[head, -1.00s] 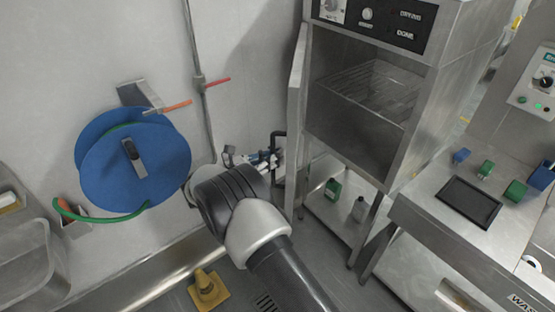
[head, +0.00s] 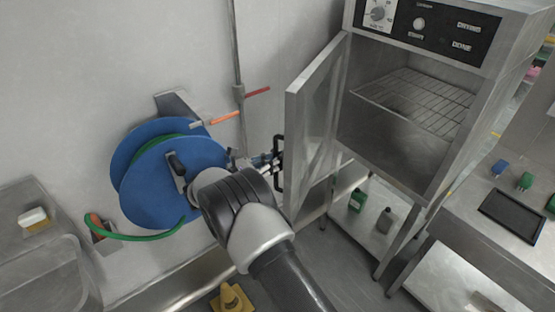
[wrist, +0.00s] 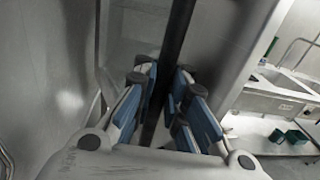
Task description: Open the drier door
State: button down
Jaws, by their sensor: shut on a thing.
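The drier (head: 440,70) is a steel cabinet at the upper right of the head view. Its door (head: 318,95) stands wide open, swung out to the left of the opening. My gripper (head: 268,162) is at the door's outer side, near its free edge. It is shut on the black door handle (head: 279,172). In the wrist view the handle (wrist: 178,35) is a dark upright bar running between the blue fingers of my gripper (wrist: 165,105).
A blue hose reel (head: 160,185) with green hose hangs on the wall left of my arm. A yellow cone (head: 231,299) stands on the floor. Bottles (head: 357,200) sit on the shelf under the drier. A steel table (head: 460,235) is at the right.

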jog(key=shift+s+a+f, duration=0.15)
jog(key=shift+a+f, duration=0.05)
jog(key=c, duration=1.9)
grip_release()
jog(key=shift+s+a+r, duration=0.15)
jog(key=shift+s+a, duration=0.05)
jog(key=shift+a, duration=0.05)
jog(key=shift+o, duration=1.3)
jog(key=shift+w+d+r, duration=0.1)
jog(key=shift+w+d, duration=0.05)
jog(key=shift+w, duration=0.05)
jog(key=v, duration=0.7)
jog(key=shift+a, duration=0.25)
jog(key=shift+s, duration=0.15)
jog(key=shift+c, duration=0.4)
